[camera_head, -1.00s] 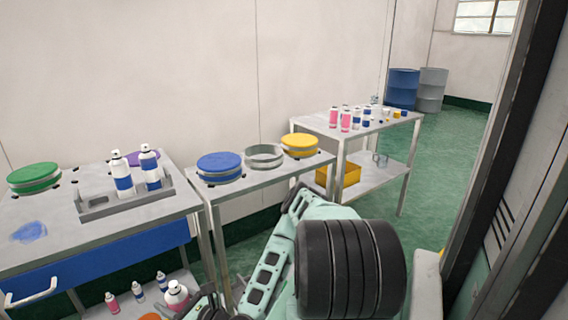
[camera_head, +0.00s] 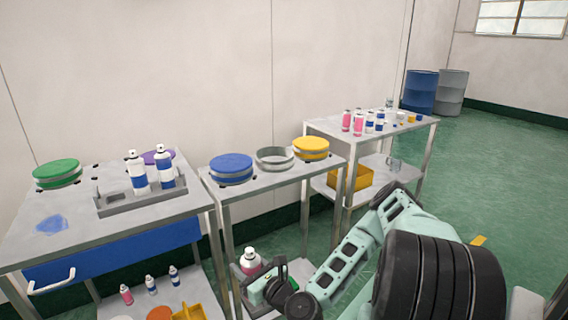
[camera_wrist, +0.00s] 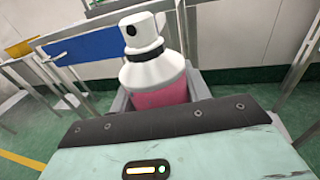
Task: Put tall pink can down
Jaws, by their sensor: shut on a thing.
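The tall pink can (camera_head: 250,263), with a white shoulder and white spray top, is in my gripper (camera_head: 268,284) low in the middle of the head view, in front of the middle table. In the wrist view the can (camera_wrist: 160,92) stands close ahead of my gripper, nearly upright with a slight tilt. My gripper is shut on it. A grey tray (camera_wrist: 203,84) shows around and behind the can's lower part. The can's base is hidden, so I cannot tell whether it touches the tray.
The left table (camera_head: 105,228) bears a grey holder (camera_head: 150,203) with two blue-and-white cans. The middle table (camera_head: 275,180) bears blue and yellow round lids and a grey ring. The far table (camera_head: 330,126) holds several small cans. Open green floor (camera_head: 500,160) lies at the right.

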